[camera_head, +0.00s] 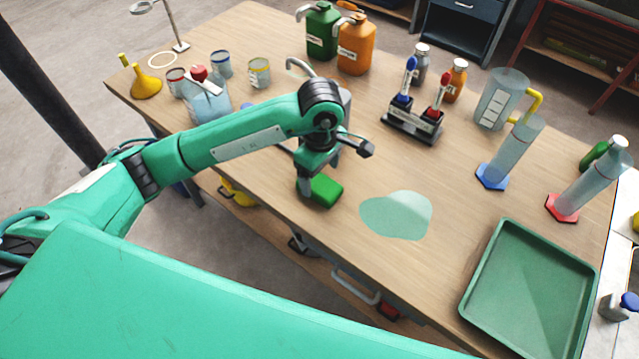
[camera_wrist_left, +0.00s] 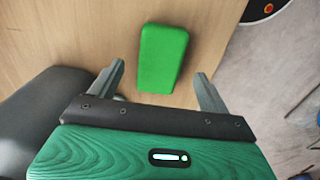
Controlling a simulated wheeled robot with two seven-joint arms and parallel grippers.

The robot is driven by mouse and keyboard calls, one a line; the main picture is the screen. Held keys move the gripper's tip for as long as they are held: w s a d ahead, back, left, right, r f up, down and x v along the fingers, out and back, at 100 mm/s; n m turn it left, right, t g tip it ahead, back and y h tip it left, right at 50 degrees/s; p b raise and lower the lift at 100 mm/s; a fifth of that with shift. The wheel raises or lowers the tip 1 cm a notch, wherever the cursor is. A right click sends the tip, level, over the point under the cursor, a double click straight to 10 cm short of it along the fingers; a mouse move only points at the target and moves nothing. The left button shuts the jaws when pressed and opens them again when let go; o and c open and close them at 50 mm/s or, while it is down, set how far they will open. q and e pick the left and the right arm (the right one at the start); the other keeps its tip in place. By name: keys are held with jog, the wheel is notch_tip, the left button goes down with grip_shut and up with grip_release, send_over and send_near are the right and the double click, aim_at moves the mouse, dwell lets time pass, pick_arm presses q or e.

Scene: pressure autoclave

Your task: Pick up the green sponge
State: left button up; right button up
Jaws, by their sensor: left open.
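The green sponge (camera_head: 325,190) lies on the wooden table near its front edge in the head view. My left gripper (camera_head: 312,183) is just above it and hides part of it. In the left wrist view the sponge (camera_wrist_left: 163,58) is a bright green block. The two fingers of my left gripper (camera_wrist_left: 160,85) are apart, one on each side of the sponge's near end. I cannot tell whether the fingertips reach down to the sponge's height. My right gripper is not in view.
A pale green puddle (camera_head: 397,215) lies right of the sponge, with a green tray (camera_head: 530,290) beyond it. A rack with red and blue pieces (camera_head: 412,125), bottles (camera_head: 356,45) and cylinders (camera_head: 510,150) stand further back. The table's front edge is close to the sponge.

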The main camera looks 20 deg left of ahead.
aim_at(319, 183)
pick_arm(q)
jog(key=shift+a+f+p, duration=0.1)
jog(key=shift+f+p, duration=0.35)
jog(key=shift+f, duration=1.35)
jog(key=shift+c, duration=0.4)
jog(key=c, duration=1)
